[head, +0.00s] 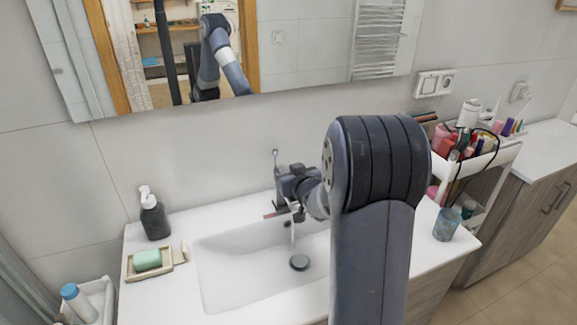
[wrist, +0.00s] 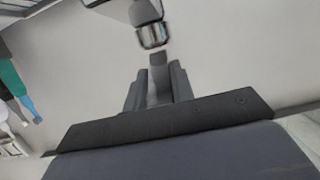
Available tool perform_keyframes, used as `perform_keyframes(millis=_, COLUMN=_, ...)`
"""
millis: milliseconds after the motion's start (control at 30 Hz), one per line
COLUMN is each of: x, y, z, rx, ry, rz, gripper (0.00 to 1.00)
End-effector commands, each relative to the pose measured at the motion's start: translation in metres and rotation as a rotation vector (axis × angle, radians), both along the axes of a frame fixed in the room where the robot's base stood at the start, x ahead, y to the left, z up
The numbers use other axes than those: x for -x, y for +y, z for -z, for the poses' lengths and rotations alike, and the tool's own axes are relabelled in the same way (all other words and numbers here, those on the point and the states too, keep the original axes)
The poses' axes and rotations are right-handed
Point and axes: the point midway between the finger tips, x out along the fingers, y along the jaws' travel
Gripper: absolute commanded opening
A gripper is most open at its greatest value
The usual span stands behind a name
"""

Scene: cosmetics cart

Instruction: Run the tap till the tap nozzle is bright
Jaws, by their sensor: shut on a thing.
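The tap (head: 276,168) stands at the back of the white washbasin (head: 222,272), partly hidden behind my gripper. A thin pale streak of water (head: 292,232) falls from below the tap towards the drain (head: 299,262). My gripper (head: 288,186) is at the tap, coming from the right. In the wrist view, my gripper (wrist: 157,84) is shut on a narrow grey piece, which seems to be the tap's handle. A dark piece with a shiny end (wrist: 152,36) shows beyond the fingers. The nozzle is too small and covered in the head view to tell whether it is bright.
A dark soap dispenser (head: 154,214) and a green soap bar (head: 147,260) in a dish stand left of the basin. A blue-grey cup (head: 447,224) stands on the right. A white cart (head: 496,158) with cosmetics is further right. A mirror (head: 304,42) hangs above.

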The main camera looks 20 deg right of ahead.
Motion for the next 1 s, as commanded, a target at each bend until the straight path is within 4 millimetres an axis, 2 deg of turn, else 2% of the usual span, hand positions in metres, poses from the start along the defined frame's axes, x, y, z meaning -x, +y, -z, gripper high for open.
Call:
perform_keyframes(millis=367, x=-0.001, y=-0.0012, z=-0.0022, rx=0.0, ry=0.003, rz=0.002, gripper=0.0)
perform_keyframes(millis=400, x=-0.001, y=-0.0012, z=-0.0022, rx=0.0, ry=0.003, rz=0.002, gripper=0.26)
perform_keyframes(millis=633, x=-0.0006, y=-0.0007, z=-0.0015, rx=0.0, ry=0.005, rz=0.001, gripper=0.45)
perform_keyframes(millis=1000, x=0.0056, y=-0.0007, z=-0.0027, rx=0.001, ry=0.005, rz=0.001, gripper=0.45)
